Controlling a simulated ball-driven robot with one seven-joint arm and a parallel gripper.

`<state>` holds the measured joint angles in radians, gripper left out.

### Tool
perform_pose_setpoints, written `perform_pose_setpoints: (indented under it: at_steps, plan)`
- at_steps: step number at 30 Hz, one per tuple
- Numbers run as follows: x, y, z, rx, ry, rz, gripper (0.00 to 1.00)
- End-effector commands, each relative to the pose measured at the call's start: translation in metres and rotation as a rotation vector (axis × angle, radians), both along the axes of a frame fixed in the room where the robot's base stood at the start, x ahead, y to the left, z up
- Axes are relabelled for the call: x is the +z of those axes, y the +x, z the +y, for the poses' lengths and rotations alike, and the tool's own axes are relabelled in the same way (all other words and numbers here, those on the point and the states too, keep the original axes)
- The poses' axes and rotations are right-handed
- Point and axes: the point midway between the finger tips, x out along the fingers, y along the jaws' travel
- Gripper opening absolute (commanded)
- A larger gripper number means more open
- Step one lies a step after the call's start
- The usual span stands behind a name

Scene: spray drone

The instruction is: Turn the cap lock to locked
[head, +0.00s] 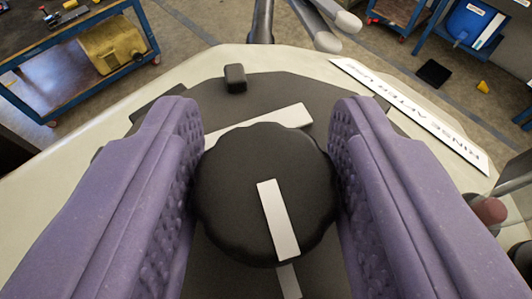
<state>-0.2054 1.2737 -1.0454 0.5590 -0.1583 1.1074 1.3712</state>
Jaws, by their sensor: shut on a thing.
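The cap lock is a round black knob (235,215) with a scalloped edge and a white bar on its top. The bar runs from near the knob's middle toward its lower edge, leaning slightly right at the bottom. My gripper (266,190) has two purple textured fingers, one on each side of the knob, shut on it.
The knob sits on a dark plate (275,95) on the drone's pale body (75,178). A small black block (235,78) stands above the knob. A white label (420,118) runs along the right. Blue carts stand on the floor beyond, one with a yellow object (110,45).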

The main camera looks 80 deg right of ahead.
Motion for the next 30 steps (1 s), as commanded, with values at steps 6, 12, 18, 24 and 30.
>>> perform_pose_setpoints:
  at_steps: [6, 12, 18, 24, 30]
  plan:
    - [-0.002, 0.0, 0.0, -0.009, 0.002, 0.001, 0.15]
    - [-0.003, 0.0, 0.0, -0.008, 0.003, 0.002, 0.15]
    - [-0.002, 0.0, 0.0, -0.008, 0.002, 0.002, 0.67]
    - [-0.001, 0.0, 0.0, -0.008, 0.001, 0.0, 0.67]
    - [0.006, -0.004, 0.023, -0.006, 0.002, 0.0, 0.67]
